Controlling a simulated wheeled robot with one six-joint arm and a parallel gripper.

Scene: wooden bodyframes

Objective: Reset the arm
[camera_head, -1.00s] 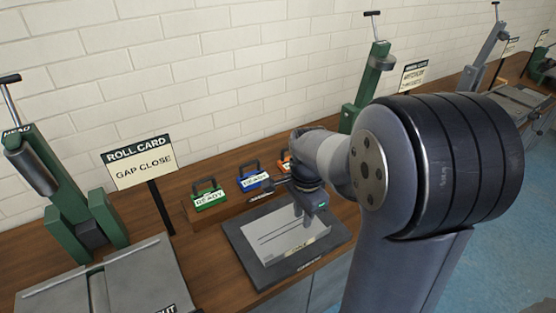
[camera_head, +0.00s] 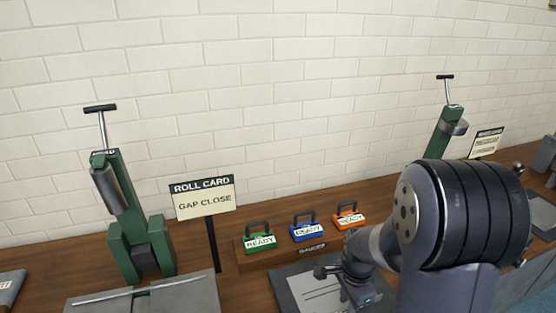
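My arm rises at the lower right of the head view, with its big dark ringed joint nearest the camera. My gripper (camera_head: 352,287) is at the arm's far end, low over a dark board with a pale sheet (camera_head: 318,297) on the workbench. The arm hides part of the gripper and board, and I cannot make out whether its fingers are open or shut. No held object can be made out.
Green, blue and orange READY blocks with handles (camera_head: 309,230) stand on a wooden rack behind the board. A ROLL CARD sign (camera_head: 205,199) and a green lever press (camera_head: 128,215) stand left. Another green press (camera_head: 447,130) stands behind my arm. A white brick wall backs the bench.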

